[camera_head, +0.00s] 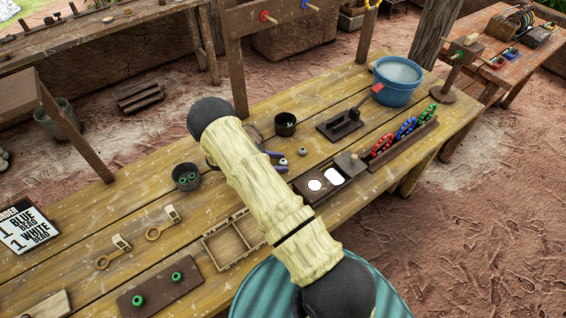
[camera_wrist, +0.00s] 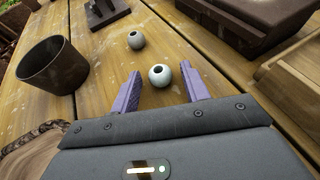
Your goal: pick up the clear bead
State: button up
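Two pale, round beads with dark holes lie on the wooden table. The nearer, whiter bead (camera_wrist: 159,76) sits between the fingertips of my gripper (camera_wrist: 160,70), with gaps visible on both sides. The farther bead (camera_wrist: 136,40) is greyer and lies beyond the fingers. I cannot tell for sure which one is clear. My gripper has purple fingers and is open and empty, low over the table. In the head view the nearer bead (camera_head: 283,162) shows beside my gripper (camera_head: 276,161), and the farther bead (camera_head: 302,151) is to its right.
A dark cup (camera_wrist: 52,68) stands left of the beads in the wrist view. A dark tray with white discs (camera_head: 316,186) and a divided wooden tray (camera_head: 231,239) are near my arm. A blue bucket (camera_head: 397,82) stands at the far right.

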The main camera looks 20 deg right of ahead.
jog(key=c, duration=0.8)
jog(key=shift+r, duration=0.1)
notch_tip(320, 180, up, 28)
jog(key=shift+f+b, duration=0.1)
jog(key=shift+b, duration=1.15)
jog(key=shift+c, duration=0.2)
